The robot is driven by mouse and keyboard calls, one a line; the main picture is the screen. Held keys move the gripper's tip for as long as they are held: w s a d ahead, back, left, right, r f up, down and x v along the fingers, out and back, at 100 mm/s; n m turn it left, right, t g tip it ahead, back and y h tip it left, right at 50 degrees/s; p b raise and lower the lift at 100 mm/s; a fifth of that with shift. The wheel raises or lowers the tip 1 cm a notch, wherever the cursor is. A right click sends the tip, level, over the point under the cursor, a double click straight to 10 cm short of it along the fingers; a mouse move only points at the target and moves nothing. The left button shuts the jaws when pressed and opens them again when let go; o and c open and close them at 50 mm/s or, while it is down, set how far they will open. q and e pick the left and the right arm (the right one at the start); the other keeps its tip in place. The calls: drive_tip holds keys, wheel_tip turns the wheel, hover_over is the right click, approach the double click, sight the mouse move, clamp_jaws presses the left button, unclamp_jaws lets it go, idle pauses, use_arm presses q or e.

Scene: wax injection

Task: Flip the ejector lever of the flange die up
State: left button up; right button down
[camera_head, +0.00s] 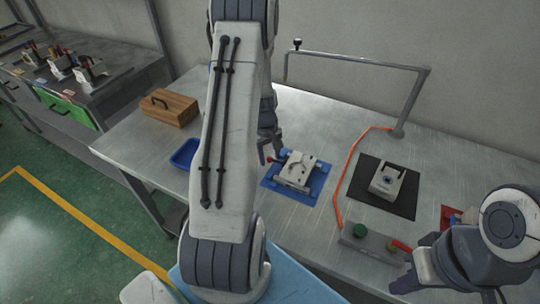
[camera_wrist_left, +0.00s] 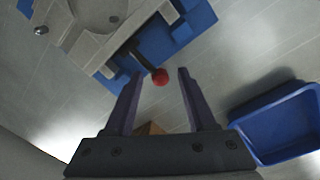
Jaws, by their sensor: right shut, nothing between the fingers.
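A grey metal die (camera_head: 299,168) lies on a blue mat (camera_head: 312,196) on the table. Its dark ejector lever (camera_wrist_left: 144,60) sticks out from its side and ends in a red knob (camera_wrist_left: 160,76). The knob also shows in the head view (camera_head: 268,159), at the die's left. My left gripper (camera_head: 271,148) is beside the knob. In the left wrist view my left gripper (camera_wrist_left: 158,82) is open, with the knob between its fingertips and a gap on both sides. My right gripper (camera_head: 402,284) is shut and empty at the lower right, away from the die.
A blue tray (camera_head: 183,156) and a wooden box (camera_head: 170,107) stand left of the die. A second die (camera_head: 387,181) sits on a black mat (camera_head: 407,206) at the right. A metal frame (camera_head: 415,92) rises behind.

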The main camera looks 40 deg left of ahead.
use_arm(q)
clamp_jaws()
drive_tip(key=shift+d+r+y+p, duration=0.1)
drive_tip(key=shift+r+y+p, duration=0.2)
drive_tip(key=shift+y, duration=0.1)
drive_tip(key=y+b, duration=0.1)
drive_tip(key=b, duration=0.3)
drive_tip(key=y+b, duration=0.1)
drive_tip(key=b, duration=0.3)
drive_tip(key=d+r+g+y+b, duration=0.1)
drive_tip(key=y+b, duration=0.1)
drive_tip(key=b, duration=0.2)
drive_tip(key=shift+w+b, duration=0.2)
drive_tip(key=shift+b, duration=0.15)
drive_tip(key=shift+d+r+y+b, duration=0.1)
drive_tip(key=shift+r+y+b, duration=0.25)
drive_tip(key=shift+b, duration=0.3)
